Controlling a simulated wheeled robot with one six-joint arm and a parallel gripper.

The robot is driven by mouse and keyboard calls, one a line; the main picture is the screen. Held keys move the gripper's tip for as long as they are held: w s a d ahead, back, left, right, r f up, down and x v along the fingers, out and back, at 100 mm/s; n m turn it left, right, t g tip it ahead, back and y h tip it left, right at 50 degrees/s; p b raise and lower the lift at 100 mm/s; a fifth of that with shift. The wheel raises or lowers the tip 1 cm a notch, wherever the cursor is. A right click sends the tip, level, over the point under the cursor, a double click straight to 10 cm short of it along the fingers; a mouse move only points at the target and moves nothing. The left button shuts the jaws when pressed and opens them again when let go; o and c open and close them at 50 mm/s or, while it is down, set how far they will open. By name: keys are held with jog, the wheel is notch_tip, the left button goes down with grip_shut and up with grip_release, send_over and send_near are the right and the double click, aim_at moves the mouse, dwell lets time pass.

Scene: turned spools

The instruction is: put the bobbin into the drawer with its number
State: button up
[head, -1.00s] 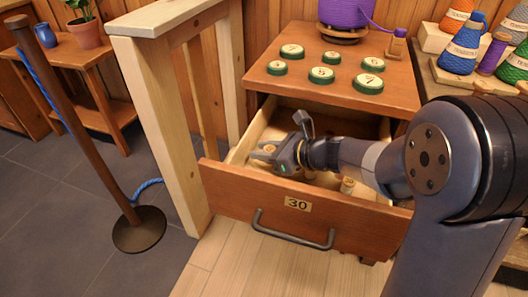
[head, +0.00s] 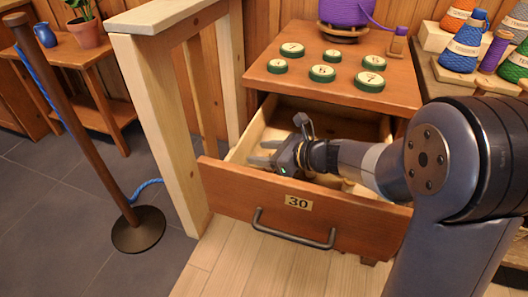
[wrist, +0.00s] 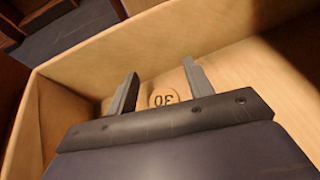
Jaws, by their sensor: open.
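The wooden drawer (head: 235,192) stands pulled out, with a label reading 30 on its front above a dark handle. My gripper (head: 262,151) is inside the drawer, low behind its front panel, with its jaws open. In the wrist view, my gripper (wrist: 160,70) has its two fingers spread apart. Between them a pale round mark or bobbin end reading 30 (wrist: 163,98) shows upside down, its lower part close to the gripper body. I cannot tell whether it is a bobbin's face or a mark on the drawer. Neither finger visibly touches it.
Several green-rimmed numbered discs (head: 322,73) sit on the cabinet top, with a purple spool (head: 345,11) behind them. Yarn cones (head: 462,48) stand at the right. A pale wooden post (head: 168,130) and a rope stand (head: 138,230) are left of the drawer.

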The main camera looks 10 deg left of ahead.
jog(key=shift+r, duration=0.1)
jog(key=shift+r, duration=0.2)
jog(key=p+v, duration=0.5)
jog(key=v, duration=0.7)
jog(key=shift+r, duration=0.35)
jog(key=shift+c, duration=0.4)
